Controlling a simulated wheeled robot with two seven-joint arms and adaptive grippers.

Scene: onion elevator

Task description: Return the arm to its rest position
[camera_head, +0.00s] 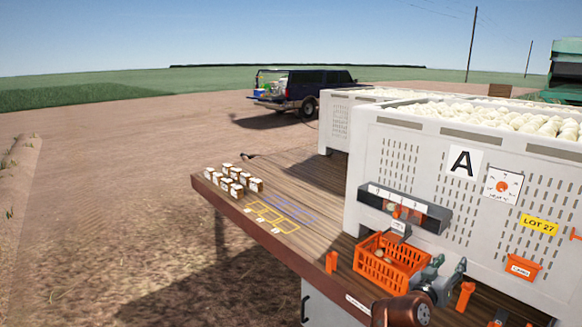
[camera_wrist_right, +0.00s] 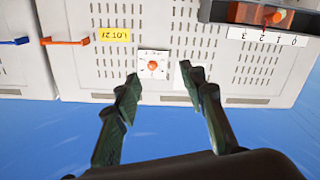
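My right gripper (camera_head: 447,270) is at the lower right of the head view, just right of an orange basket (camera_head: 366,268) on the wooden deck. Its two fingers stand apart with nothing between them. In the right wrist view the open fingers (camera_wrist_right: 162,90) frame a white dial card with an orange knob (camera_wrist_right: 153,66) on the crate wall. That view is upside down, and the fingers look apart from the wall. My left gripper is not in view.
A large pale crate (camera_head: 400,160) full of onions stands behind the gripper, with a numbered shelf unit (camera_head: 405,208) on its front.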

